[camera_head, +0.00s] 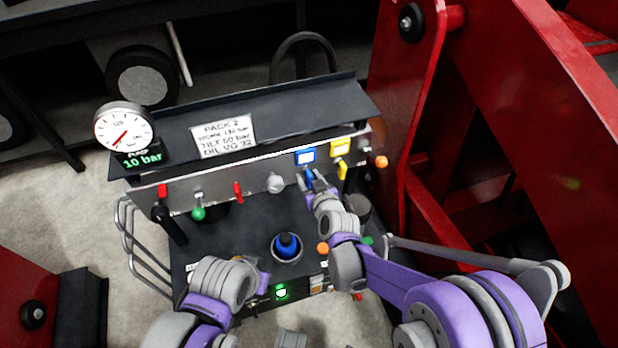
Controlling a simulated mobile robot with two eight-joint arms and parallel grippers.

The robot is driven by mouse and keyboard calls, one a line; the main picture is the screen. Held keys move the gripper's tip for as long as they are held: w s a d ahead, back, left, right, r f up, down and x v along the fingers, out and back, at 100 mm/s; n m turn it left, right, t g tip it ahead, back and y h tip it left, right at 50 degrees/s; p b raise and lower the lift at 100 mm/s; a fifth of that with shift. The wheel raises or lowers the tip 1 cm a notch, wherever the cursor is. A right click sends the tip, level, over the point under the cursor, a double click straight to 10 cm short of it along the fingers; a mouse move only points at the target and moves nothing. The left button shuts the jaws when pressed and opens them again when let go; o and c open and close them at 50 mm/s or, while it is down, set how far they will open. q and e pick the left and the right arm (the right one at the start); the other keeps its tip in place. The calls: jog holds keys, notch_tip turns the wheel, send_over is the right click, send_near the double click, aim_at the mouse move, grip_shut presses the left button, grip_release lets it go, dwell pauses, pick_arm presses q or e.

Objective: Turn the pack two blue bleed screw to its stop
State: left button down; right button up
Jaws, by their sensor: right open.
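The pack two panel (150,193) is a dark cabinet with a pale front strip and a handwritten "PACK 2" label (223,135). The blue bleed screw (309,176) sits below a blue-framed tag (305,156) on the strip's right part, and is partly hidden by my right gripper. My right gripper (314,184) is open at the blue screw; I cannot tell whether its fingers touch it. My left arm's wrist (225,283) is low at the panel's front left, and its finger opening is not clear.
A gauge (124,127) with a green "10 bar" readout stands at upper left. A blue knob (287,246) is on the lower deck. Red steel frames (405,90) bound the right.

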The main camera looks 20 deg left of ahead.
grip_shut()
dwell(0.3)
